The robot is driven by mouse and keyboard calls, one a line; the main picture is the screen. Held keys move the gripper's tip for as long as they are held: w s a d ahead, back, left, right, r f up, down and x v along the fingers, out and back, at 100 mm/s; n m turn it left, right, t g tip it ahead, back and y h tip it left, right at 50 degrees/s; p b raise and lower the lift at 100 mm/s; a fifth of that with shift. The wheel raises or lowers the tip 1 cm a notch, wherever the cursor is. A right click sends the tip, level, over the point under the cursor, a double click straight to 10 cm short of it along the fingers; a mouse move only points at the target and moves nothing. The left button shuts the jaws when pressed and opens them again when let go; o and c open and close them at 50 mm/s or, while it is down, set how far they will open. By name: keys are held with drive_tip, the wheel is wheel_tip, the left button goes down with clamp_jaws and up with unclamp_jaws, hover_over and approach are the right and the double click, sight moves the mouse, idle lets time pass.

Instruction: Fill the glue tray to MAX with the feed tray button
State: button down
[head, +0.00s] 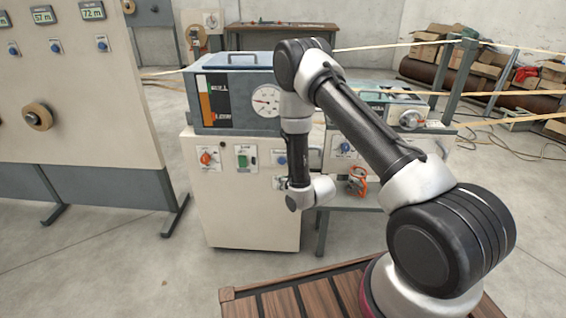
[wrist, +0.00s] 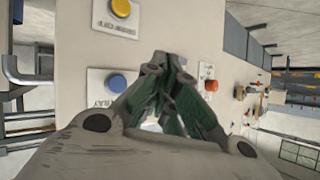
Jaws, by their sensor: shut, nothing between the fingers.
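In the head view a blue-grey lidded tank (head: 232,80) with a level window and a round dial (head: 266,101) sits on a cream cabinet (head: 250,215). A smaller green-blue box (head: 375,97), perhaps the glue tray, stands to its right, partly behind my arm; I cannot read its level. My gripper (wrist: 165,62) is shut and empty, right of the blue button in that view.
The cabinet front also has an orange-red knob (head: 207,158) and a green switch (head: 242,158). A red control (wrist: 209,80) shows beyond my fingers. A cream panel (head: 75,95) stands at the left. An orange clamp-like thing (head: 358,181) is at the right.

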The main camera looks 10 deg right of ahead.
sight(282, 161)
drive_tip(key=w+d, duration=0.2)
drive_tip(key=w, duration=0.5)
drive_tip(key=shift+w+d, duration=0.2)
drive_tip(key=shift+w, duration=0.1)
idle(1.2)
drive_tip(key=shift+w+d, duration=0.15)
drive_tip(key=shift+w, duration=0.15)
drive_tip(key=shift+w+d, duration=0.15)
drive_tip(key=shift+w, duration=0.3)
idle(5.1)
